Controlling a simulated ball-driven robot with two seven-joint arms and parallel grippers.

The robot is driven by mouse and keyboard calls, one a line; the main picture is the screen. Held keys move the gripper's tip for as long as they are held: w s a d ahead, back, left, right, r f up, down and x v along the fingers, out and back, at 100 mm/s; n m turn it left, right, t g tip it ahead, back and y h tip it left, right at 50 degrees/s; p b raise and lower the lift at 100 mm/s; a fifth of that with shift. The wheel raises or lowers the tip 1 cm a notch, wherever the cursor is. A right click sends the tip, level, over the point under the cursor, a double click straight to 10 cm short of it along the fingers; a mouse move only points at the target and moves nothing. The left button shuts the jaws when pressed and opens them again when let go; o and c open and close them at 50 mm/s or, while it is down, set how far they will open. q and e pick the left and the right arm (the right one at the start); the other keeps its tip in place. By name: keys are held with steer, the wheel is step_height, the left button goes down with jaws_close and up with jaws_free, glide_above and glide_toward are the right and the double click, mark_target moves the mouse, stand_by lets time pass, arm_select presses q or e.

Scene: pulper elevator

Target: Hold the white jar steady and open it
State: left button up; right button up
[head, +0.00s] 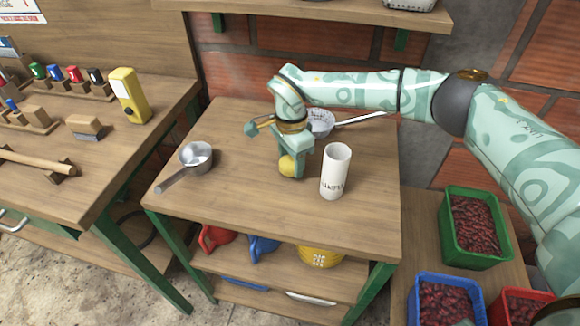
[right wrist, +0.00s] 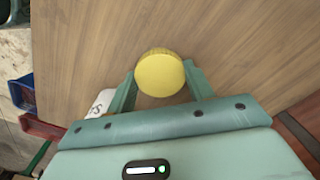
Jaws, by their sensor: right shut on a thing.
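The white jar (head: 335,172) stands upright on the wooden table, with dark lettering on its side and its open top uncovered. Part of it also shows in the right wrist view (right wrist: 98,104), beside the left finger. My right gripper (head: 290,162) points down just left of the jar, apart from it. It is shut on a round yellow lid (head: 287,166). In the right wrist view the lid (right wrist: 160,74) sits between both fingertips. I cannot tell whether the lid touches the table. My left gripper is not in view.
A metal saucepan (head: 195,156) stands at the table's left. A strainer (head: 321,122) lies behind my right gripper. The table's front is clear. Crates of red cherries (head: 477,228) stand at the lower right. A bench with a yellow device (head: 128,95) is on the left.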

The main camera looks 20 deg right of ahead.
step_height(320, 180, down, 2)
steer(key=shift+f, duration=0.2)
steer(key=shift+r, duration=0.2)
steer(key=o, duration=1.1)
steer(key=shift+f, duration=0.2)
steer(key=shift+c, duration=0.2)
steer(key=shift+r, duration=0.1)
